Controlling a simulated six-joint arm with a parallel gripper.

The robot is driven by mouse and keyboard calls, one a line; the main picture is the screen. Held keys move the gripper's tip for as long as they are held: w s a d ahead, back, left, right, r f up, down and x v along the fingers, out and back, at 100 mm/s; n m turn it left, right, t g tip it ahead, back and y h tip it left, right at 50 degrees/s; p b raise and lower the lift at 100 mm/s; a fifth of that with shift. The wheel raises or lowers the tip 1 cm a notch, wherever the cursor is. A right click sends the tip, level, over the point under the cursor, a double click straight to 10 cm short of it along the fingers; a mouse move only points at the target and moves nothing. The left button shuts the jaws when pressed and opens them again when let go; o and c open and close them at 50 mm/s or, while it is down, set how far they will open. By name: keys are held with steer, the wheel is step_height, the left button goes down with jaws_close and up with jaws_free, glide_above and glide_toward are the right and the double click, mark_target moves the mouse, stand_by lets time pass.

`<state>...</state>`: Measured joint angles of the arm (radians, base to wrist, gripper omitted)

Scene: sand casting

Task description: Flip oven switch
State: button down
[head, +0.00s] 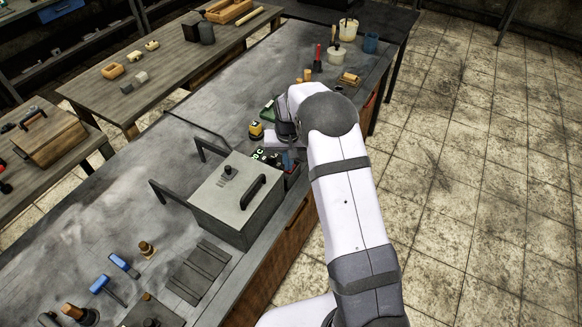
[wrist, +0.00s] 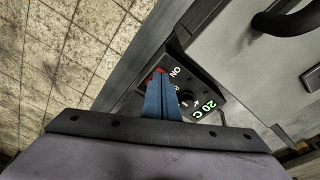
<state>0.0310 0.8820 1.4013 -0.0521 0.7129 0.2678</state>
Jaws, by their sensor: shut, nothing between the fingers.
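The oven (head: 235,197) is a grey metal box with a black handle on its lid, standing on the workbench. Its black control box (wrist: 200,88) shows a green "20 C" readout, a round knob and a white "ON" label. A small red part, apparently the switch (wrist: 152,75), shows beside "ON", partly hidden by my fingers; its position cannot be told. My gripper (wrist: 160,80) is shut and empty, its blue fingers over the switch end of the control box. Contact cannot be told. In the head view my arm partly covers the control box, and the blue fingers (head: 288,160) show just above it.
A yellow-and-black item (head: 256,131) lies behind the control box, near my wrist. Pots and a red-handled tool (head: 317,58) stand at the bench's far end. Blue-handled tools (head: 105,287) lie at the near end. The tiled floor at right is clear.

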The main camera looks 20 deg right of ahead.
steer(key=shift+f, duration=0.15)
step_height(320, 180, up, 7)
steer(key=p, duration=0.4)
steer(key=shift+p, duration=0.35)
stand_by(0.5)
steer(key=s+r+n, duration=0.1)
steer(key=s+r, duration=0.1)
steer(key=s, duration=0.8)
steer(key=s+a+r+n+g, duration=0.1)
steer(key=s+r, duration=0.2)
steer(key=s, duration=0.8)
steer(key=s+a+r+n, duration=0.1)
steer(key=s+r, duration=0.2)
steer(key=s, duration=0.8)
steer(key=shift+a+g, duration=0.25)
steer(key=shift+g, duration=0.15)
